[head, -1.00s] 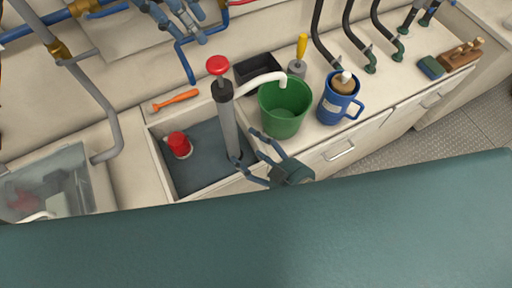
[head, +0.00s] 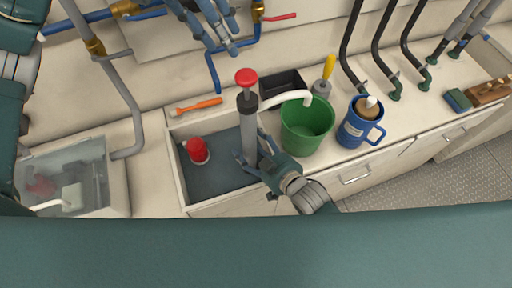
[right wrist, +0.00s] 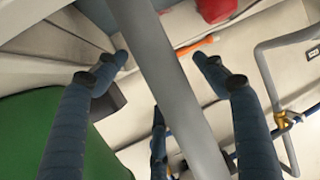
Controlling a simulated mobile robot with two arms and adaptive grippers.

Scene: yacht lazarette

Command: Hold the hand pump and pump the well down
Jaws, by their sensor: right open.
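The hand pump (head: 249,130) stands upright in the open well (head: 215,172), with a grey barrel, black collar and red knob (head: 246,77). Its white hose (head: 285,98) runs into the green bucket (head: 306,125). My right gripper (head: 255,160) is around the lower barrel with its fingers apart. In the right wrist view the grey barrel (right wrist: 165,70) passes between the open fingers (right wrist: 165,72), with gaps on both sides. My left gripper (head: 224,47) is above and behind the pump, fingers apart and empty, away from the knob. The barrel's foot is partly hidden by my right gripper.
A red float-like part (head: 197,150) sits in the well. An orange tool (head: 196,106), a black tray (head: 284,85), a yellow-handled tool (head: 326,75) and a blue mug (head: 360,124) are on the counter. A clear box (head: 75,180) is at left. Pipes run behind.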

